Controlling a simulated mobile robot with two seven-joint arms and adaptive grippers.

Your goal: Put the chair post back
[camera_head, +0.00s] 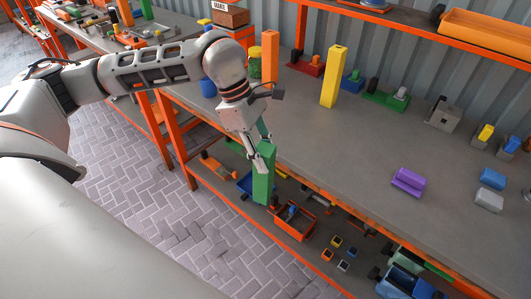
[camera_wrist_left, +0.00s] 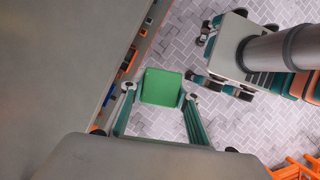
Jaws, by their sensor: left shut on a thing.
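A tall green post (camera_head: 264,178) hangs upright in my left gripper (camera_head: 260,155), in front of the table's near edge and above the brick floor. My left gripper is shut on its upper part. In the left wrist view, the post's square green top (camera_wrist_left: 161,87) shows between the two fingers of the left gripper (camera_wrist_left: 158,92). An orange post (camera_head: 270,58) and a yellow post (camera_head: 333,77) stand upright on the table. My right gripper is not in view.
The grey table (camera_head: 330,150) has a wide clear middle. A purple block (camera_head: 408,182) and blue block (camera_head: 492,179) lie at its right. A green base piece (camera_head: 386,98) is at the back. An orange bin (camera_head: 291,222) sits on the lower shelf.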

